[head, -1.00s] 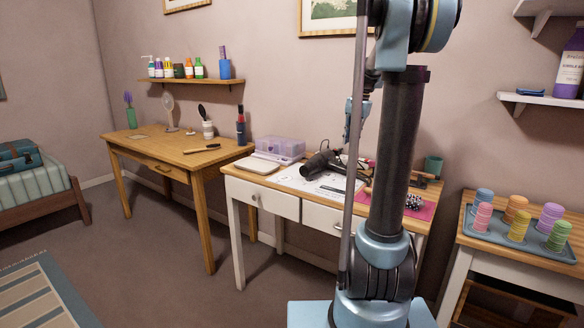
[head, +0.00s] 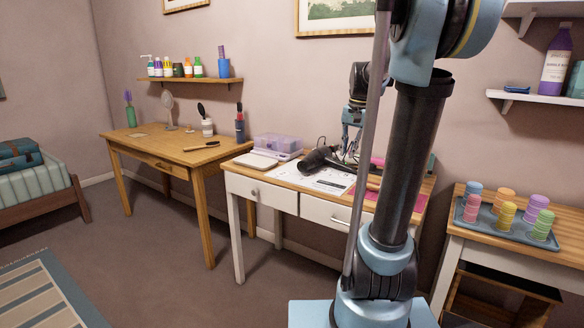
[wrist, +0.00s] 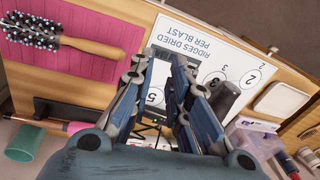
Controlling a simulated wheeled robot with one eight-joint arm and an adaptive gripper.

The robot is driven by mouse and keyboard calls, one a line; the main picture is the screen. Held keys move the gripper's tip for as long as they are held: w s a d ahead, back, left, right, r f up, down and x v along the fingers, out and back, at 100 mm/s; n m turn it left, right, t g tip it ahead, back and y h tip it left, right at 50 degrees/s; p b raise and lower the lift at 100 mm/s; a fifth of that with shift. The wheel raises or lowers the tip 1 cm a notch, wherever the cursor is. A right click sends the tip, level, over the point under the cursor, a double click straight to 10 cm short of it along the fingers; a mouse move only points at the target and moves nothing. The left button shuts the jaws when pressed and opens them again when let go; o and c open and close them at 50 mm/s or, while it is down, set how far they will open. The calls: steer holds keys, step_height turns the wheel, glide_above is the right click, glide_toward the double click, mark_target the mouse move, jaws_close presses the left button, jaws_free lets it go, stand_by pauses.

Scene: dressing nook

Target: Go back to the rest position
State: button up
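My gripper (head: 350,146) hangs above the white dressing table (head: 262,192), partly hidden behind my own arm in the head view. In the wrist view my gripper (wrist: 162,60) has its two fingers apart, with the printed sheet visible between them and nothing held. The sheet (head: 322,182) with numbered circles lies flat on the table; it also shows in the wrist view (wrist: 222,52). A dark hair dryer (head: 318,160) lies at the sheet's back edge, and part of a dark cylinder (wrist: 224,97) shows beside the right finger.
A pink mat (wrist: 80,62) holds a wooden-handled brush (wrist: 75,40). A teal cup (wrist: 25,142) stands nearby. Right, a blue tray (head: 492,228) carries several coloured stacks.

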steer(key=s+f+n, duration=0.2)
steer(key=s+f, duration=0.8)
steer(key=s, duration=0.3)
steer(key=s+a+f+n+t+h, duration=0.1)
steer(key=s+f+n, duration=0.2)
steer(key=s+f, duration=0.6)
steer(key=s, duration=0.5)
steer(key=shift+a+f, duration=0.15)
steer(key=shift+f, duration=0.25)
steer(key=shift+s, duration=0.1)
steer(key=shift+w+r, duration=0.15)
steer(key=shift+w, duration=0.3)
